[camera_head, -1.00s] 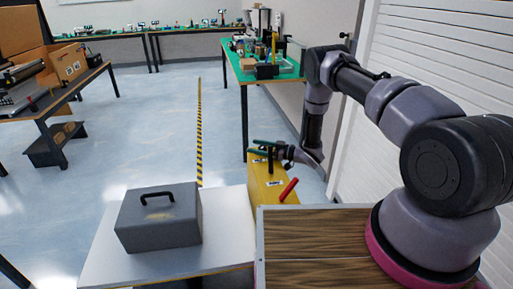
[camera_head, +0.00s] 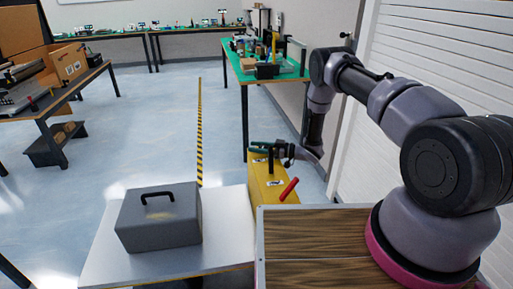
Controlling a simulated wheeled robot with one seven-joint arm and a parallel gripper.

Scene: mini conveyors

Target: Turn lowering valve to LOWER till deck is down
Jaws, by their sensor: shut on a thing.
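The lowering valve's black handle (camera_head: 271,161) stands up from the yellow column (camera_head: 264,192) that bears small white labels. My gripper (camera_head: 264,148) is at the top of this column, shut on the valve handle. The fingers hide part of the handle, and the label text is too small to read. The light grey deck (camera_head: 230,225) lies left of the column, with a dark grey box with a black handle (camera_head: 158,217) on it. A red lever (camera_head: 288,190) sticks up at an angle from the column, nearer than the valve and apart from my gripper.
A wooden-topped surface (camera_head: 315,250) is in front of the column. A green-topped bench (camera_head: 240,72) with several items stands behind my gripper. A white slatted wall (camera_head: 440,55) is close on the right.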

